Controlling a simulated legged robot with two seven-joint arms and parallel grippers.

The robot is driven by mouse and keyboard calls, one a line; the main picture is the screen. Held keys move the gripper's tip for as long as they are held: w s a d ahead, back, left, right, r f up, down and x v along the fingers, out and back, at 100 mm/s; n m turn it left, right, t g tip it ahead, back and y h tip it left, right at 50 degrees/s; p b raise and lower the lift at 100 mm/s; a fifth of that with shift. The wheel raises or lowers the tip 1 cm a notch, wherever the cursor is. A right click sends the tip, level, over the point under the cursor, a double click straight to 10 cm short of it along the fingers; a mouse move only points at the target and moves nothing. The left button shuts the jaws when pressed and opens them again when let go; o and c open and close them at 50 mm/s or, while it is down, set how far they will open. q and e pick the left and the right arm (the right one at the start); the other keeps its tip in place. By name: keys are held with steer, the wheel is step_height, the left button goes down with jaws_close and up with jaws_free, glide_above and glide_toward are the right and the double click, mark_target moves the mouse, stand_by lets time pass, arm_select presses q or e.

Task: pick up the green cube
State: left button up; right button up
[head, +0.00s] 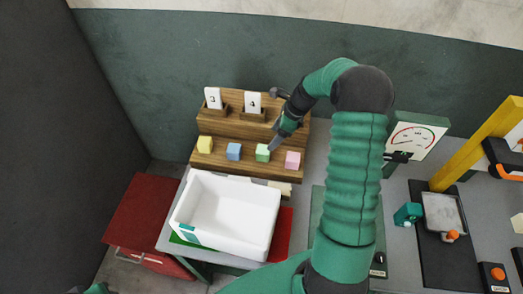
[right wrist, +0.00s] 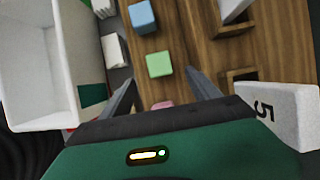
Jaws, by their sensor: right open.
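The green cube (head: 262,152) sits on the lower step of the wooden stand, between a blue cube (head: 234,151) and a pink cube (head: 293,159). My right gripper (head: 273,146) is at the cube's upper right in the head view. In the right wrist view the green cube (right wrist: 159,64) shows just ahead of the open fingertips (right wrist: 160,79), roughly centred between them, and nothing is held. I cannot tell whether the fingers touch it. The pink cube (right wrist: 162,105) is mostly hidden by the gripper body.
A yellow cube (head: 205,144) sits at the stand's left end. Number cards 3 (head: 213,97) and 4 (head: 253,102) stand on the upper step (head: 232,116). A white bin (head: 225,240) is in front. A dial gauge (head: 416,138) is at right.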

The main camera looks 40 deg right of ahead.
mark_target(264, 150)
steer(key=x, duration=0.4)
steer(key=shift+d+f, duration=0.15)
steer(key=shift+d, duration=0.1)
steer(key=shift+w+a+f+p, duration=0.2)
steer(key=shift+w+f, duration=0.15)
steer(key=shift+f, duration=0.2)
steer(key=shift+w+a+f+p, duration=0.2)
steer(key=shift+w+f, duration=0.15)
steer(key=shift+f, duration=0.15)
steer(key=f, duration=0.1)
steer(key=a+f+p, duration=0.1)
steer(key=f, duration=0.1)
steer(key=shift+w+a+f, duration=0.2)
steer(key=shift+a+f, duration=0.05)
steer(key=shift+f, duration=0.2)
steer(key=shift+d+f, duration=0.15)
steer(key=shift+w+d+f, duration=0.1)
steer(key=shift+w, duration=0.05)
steer(key=c, duration=1.4)
